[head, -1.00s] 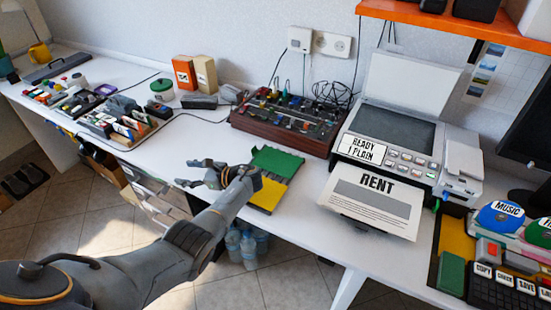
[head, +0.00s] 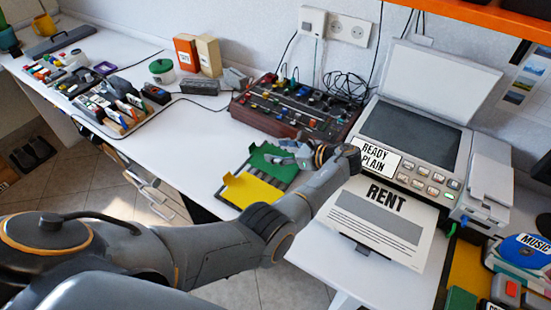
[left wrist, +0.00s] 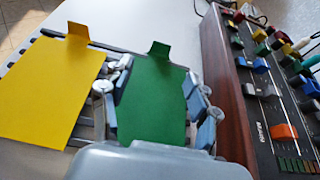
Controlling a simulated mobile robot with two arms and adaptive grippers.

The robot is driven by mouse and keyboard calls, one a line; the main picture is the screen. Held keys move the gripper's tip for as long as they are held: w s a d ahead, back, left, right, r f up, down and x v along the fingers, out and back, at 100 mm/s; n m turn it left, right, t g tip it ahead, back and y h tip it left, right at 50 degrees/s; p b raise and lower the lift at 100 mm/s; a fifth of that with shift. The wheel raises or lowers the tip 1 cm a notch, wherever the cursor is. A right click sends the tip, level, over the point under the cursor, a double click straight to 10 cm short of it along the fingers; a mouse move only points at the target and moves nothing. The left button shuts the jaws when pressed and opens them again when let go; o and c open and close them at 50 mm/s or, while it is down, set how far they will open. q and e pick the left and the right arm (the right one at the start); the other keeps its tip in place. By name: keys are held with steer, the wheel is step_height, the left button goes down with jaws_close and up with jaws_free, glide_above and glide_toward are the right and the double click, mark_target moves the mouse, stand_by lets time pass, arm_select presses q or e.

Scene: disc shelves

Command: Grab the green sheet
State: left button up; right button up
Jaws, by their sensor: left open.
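The green sheet (head: 272,163) lies on a dark slatted rack (head: 232,174) on the white desk, with a small tab standing up at one end. It also shows in the left wrist view (left wrist: 153,100). The yellow sheet (head: 252,190) lies beside it, nearer the desk's front edge, and in the left wrist view (left wrist: 50,92) it is to the left. My left gripper (head: 280,155) is over the green sheet. In the left wrist view its open fingers (left wrist: 155,98) stand on either side of the green sheet. I cannot tell whether they touch it. My right gripper is not in view.
A wooden-sided mixer box (head: 290,105) with coloured knobs stands close behind the rack. A printer (head: 415,145) with a RENT page (head: 375,225) is to the right. Bare desk (head: 195,140) lies left of the rack.

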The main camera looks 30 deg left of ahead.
mark_target(253, 147)
arm_select(q)
steer(key=b+x, duration=0.1)
steer(key=x, duration=0.3)
steer(key=shift+a+f, duration=0.1)
steer(key=shift+f, duration=0.1)
steer(key=shift+w+a+f, duration=0.1)
steer(key=shift+a+f, duration=0.05)
steer(key=shift+a, duration=0.15)
steer(key=b+x, duration=0.3)
steer(key=x, duration=0.1)
steer(key=shift+w+a+f, duration=0.1)
steer(key=shift+a+f, duration=0.1)
steer(key=shift+a, duration=0.25)
steer(key=shift+r, duration=0.1)
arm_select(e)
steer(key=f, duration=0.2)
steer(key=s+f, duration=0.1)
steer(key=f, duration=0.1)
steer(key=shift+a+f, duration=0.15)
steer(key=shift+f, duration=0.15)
arm_select(q)
steer(key=c, duration=0.8)
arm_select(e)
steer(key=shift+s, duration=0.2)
